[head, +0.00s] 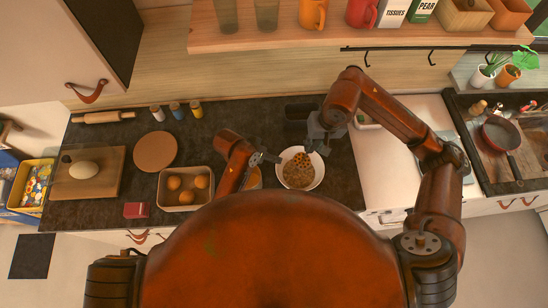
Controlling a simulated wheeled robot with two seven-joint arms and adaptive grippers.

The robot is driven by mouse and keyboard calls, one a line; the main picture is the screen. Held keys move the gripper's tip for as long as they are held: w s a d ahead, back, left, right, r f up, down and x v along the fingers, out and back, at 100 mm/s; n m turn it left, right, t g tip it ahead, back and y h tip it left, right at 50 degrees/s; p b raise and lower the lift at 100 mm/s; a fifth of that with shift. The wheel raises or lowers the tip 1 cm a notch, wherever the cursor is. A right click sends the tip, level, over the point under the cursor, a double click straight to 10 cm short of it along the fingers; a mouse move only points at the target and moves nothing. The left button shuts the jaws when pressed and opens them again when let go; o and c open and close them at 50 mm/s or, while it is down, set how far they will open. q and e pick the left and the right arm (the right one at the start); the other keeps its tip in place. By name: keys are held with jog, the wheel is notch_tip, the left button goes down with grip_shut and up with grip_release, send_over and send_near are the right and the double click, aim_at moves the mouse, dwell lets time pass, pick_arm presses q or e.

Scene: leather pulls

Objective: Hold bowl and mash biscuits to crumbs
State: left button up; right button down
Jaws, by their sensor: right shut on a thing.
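A white bowl (319,178) stands on the dark counter, near the middle of the head view. Brown biscuits or crumbs (298,175) lie in it; how finely they are broken is too small to tell. My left gripper (273,157) is low at the bowl's left rim; whether its fingers touch the rim or are closed is unclear. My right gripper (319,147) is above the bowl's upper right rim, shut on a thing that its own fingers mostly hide.
A box of round orange-brown items (162,197), a round board (155,151) and a cutting board (106,189) lie to the left. A white surface (385,175) is to the right. A shelf (280,41) with mugs and boxes hangs behind.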

aim_at(283, 161)
pick_arm(q)
jog(key=x, duration=1.1)
jog(key=shift+w+d+f, duration=0.1)
jog(key=shift+f, duration=0.2)
jog(key=shift+c, duration=0.3)
grip_shut()
jog(key=shift+f, duration=0.1)
dwell(0.9)
